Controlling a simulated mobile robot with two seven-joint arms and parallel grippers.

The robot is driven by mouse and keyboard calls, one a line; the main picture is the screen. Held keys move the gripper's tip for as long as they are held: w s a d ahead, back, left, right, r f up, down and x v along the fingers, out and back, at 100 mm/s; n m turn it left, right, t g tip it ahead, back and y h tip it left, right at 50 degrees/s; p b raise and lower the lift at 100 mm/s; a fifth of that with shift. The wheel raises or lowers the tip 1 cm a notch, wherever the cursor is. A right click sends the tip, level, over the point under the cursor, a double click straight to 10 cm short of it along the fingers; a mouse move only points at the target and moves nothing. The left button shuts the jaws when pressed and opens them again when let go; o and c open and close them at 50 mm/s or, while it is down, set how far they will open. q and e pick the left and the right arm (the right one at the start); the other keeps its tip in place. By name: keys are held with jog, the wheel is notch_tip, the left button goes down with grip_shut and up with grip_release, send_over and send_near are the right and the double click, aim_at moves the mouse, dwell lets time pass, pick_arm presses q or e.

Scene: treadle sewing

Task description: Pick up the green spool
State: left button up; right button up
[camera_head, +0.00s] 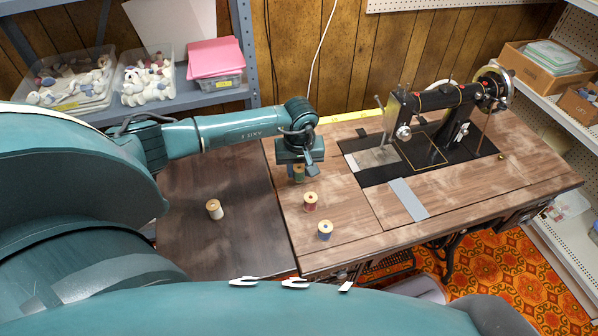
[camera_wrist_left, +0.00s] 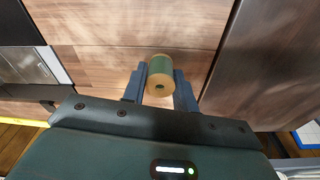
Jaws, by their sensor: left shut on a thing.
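The green spool (camera_head: 299,177) has pale wooden ends and is at the left part of the sewing table (camera_head: 345,225). My left gripper (camera_head: 298,172) reaches down from above and is shut on it. In the left wrist view the green spool (camera_wrist_left: 160,72) sits between the two dark fingers of the left gripper (camera_wrist_left: 160,78), with one finger on each side. I cannot tell whether the spool touches the table. My right gripper is not in view.
The black sewing machine (camera_head: 440,98) stands to the right. A grey strip (camera_head: 408,199) lies before it.

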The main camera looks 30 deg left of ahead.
pick_arm(q)
jog(key=shift+c, duration=1.4)
jog(key=shift+r, duration=0.1)
notch_tip(320, 180, up, 10)
jog(key=shift+b, duration=0.35)
